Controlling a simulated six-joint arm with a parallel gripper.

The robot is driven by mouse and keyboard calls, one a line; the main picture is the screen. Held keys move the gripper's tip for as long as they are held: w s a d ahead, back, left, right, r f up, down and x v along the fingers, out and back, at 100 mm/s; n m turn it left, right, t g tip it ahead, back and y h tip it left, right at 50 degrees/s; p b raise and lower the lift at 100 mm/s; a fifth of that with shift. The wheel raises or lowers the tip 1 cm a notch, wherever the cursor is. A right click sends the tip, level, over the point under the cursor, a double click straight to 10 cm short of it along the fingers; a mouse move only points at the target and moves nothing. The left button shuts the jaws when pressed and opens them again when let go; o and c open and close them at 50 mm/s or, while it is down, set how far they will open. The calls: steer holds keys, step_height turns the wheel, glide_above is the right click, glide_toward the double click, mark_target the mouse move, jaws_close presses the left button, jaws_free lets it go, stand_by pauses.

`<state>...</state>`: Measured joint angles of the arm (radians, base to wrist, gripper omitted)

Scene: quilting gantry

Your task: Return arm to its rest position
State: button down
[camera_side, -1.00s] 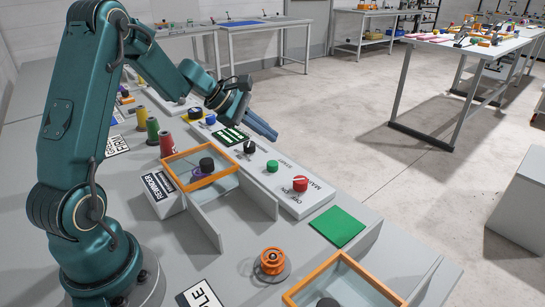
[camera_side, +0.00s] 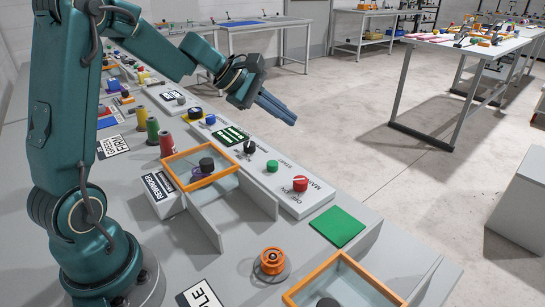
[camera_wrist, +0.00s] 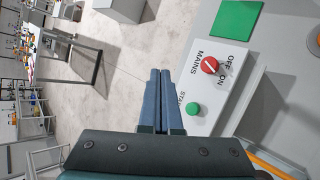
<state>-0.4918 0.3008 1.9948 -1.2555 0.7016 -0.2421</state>
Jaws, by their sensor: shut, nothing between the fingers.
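My gripper (camera_side: 277,108) is shut and empty. In the side view its blue fingers point down to the right, in the air above and beyond the far edge of the control panel. In the wrist view the two fingers (camera_wrist: 160,98) lie side by side, with the floor and the edge of the control panel (camera_wrist: 211,90) behind them. The gripper touches nothing that I can see.
The control panel (camera_side: 286,198) carries a red knob (camera_side: 300,184) and a green button (camera_side: 272,166). An orange-framed clear lid (camera_side: 168,167), thread spools (camera_side: 166,145), an orange bobbin (camera_side: 272,261) and a green pad (camera_side: 338,226) sit on the bench. Open floor lies beyond.

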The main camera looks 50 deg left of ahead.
steer(key=s+d+r+m+g, duration=0.1)
steer(key=s+d+r+m, duration=0.2)
steer(key=s+d+m, duration=0.35)
steer(key=s+d+r+m+g, duration=0.1)
steer(key=s+d+r+m, duration=0.2)
steer(key=s+d+m, duration=0.3)
steer(key=s+a+f+m+y, duration=0.2)
steer(key=s+f+m, duration=0.1)
steer(key=s, duration=0.2)
steer(key=s+a+f+m+g+y, duration=0.1)
steer(key=s+f+m+y, duration=0.1)
steer(key=s, duration=0.4)
steer(key=shift+a+f+m, duration=0.35)
steer(key=shift+f+m, duration=0.4)
steer(key=shift+m, duration=0.2)
